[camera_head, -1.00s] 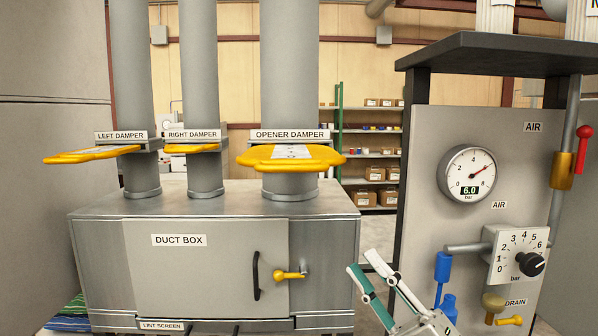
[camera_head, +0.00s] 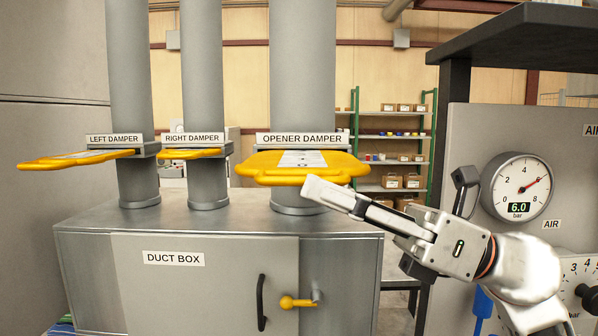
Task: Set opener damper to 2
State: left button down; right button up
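The opener damper's yellow slide plate (camera_head: 262,168) sticks out toward me from the tall right-hand duct, under the OPENER DAMPER label (camera_head: 305,139). A pale scale strip (camera_head: 302,159) lies on its top; its marks are too small to read. My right gripper (camera_head: 318,190) reaches in from the right, its fingertips at the front lower right edge of the plate. The fingers overlap in this view, so I cannot tell their opening or whether they touch the plate. My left gripper is out of view.
The left damper (camera_head: 70,160) and right damper (camera_head: 190,154) have similar yellow plates at the left. The duct box (camera_head: 200,270) stands below. An air panel (camera_head: 475,130) with a gauge (camera_head: 517,187) reading 6.0 stands close beside my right arm.

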aim_at(299, 168)
jog(key=shift+p+x, duration=0.45)
jog(key=shift+x, duration=1.4)
grip_shut()
jog(key=shift+w+b, duration=1.1)
jog(key=shift+w, duration=2)
grip_release()
